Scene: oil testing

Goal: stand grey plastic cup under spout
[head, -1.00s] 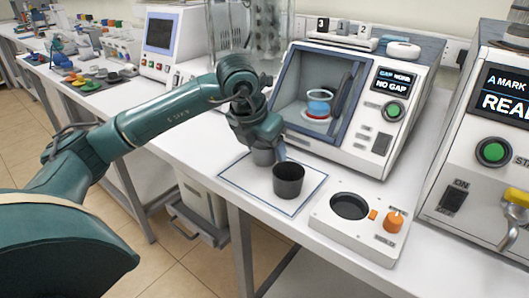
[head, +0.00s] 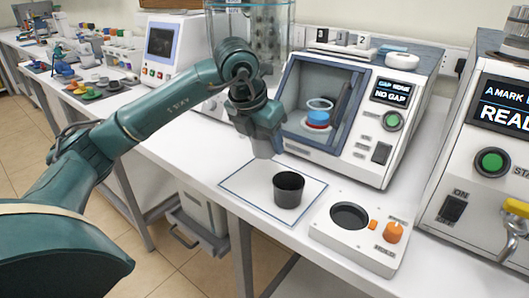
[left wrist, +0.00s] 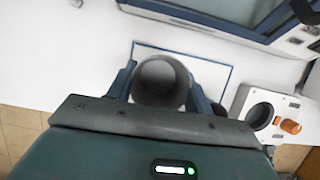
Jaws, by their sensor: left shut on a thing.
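My left gripper (head: 262,128) is shut on a grey cup (head: 267,148) and holds it upright above the white mat, behind a darker cup. In the left wrist view this cup (left wrist: 160,80) sits between the two fingers (left wrist: 162,92), seen from above, and looks empty. The dark grey cup (head: 289,188) stands upright on the mat; in the left wrist view it is mostly hidden behind the right finger. At the right edge of the head view a metal tap with a yellow handle (head: 516,207) sticks out of a white machine. My right gripper is not in view.
The white mat (head: 238,184) has a dark outline. A white box (head: 330,236) with a round dark well and orange knob (head: 393,232) stands right of it. Behind is a tester (head: 362,140) with an open chamber. The machine with the tap (head: 482,130) is at the right.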

